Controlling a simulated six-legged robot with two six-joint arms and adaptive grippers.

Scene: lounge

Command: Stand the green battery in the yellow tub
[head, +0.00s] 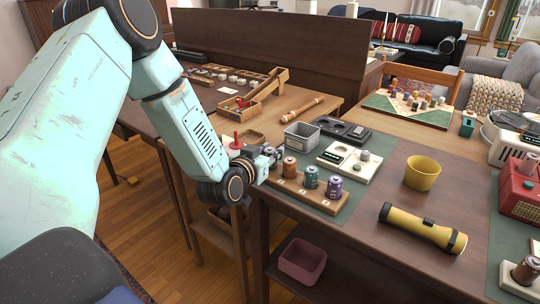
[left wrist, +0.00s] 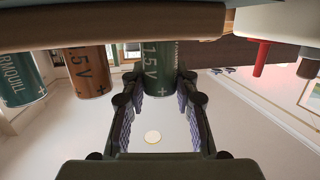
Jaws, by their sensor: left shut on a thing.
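My left gripper (head: 270,157) is at the left end of a wooden battery rack (head: 300,190). In the left wrist view, which is upside down, its fingers (left wrist: 160,88) are shut on a green battery (left wrist: 148,62) marked 1.5 V, standing at the rack. In the head view the gripper mostly hides this battery. Beside it stand an orange battery (head: 290,167), another green battery (head: 311,177) and a purple battery (head: 333,187). The yellow tub (head: 422,174) stands upright to the right on the table and looks empty. My right gripper is not in view.
A yellow flashlight (head: 422,229) lies in front of the tub. A grey bin (head: 301,136), a white tray (head: 349,160) and a black case (head: 343,131) stand behind the rack. A red radio (head: 520,193) is at the right.

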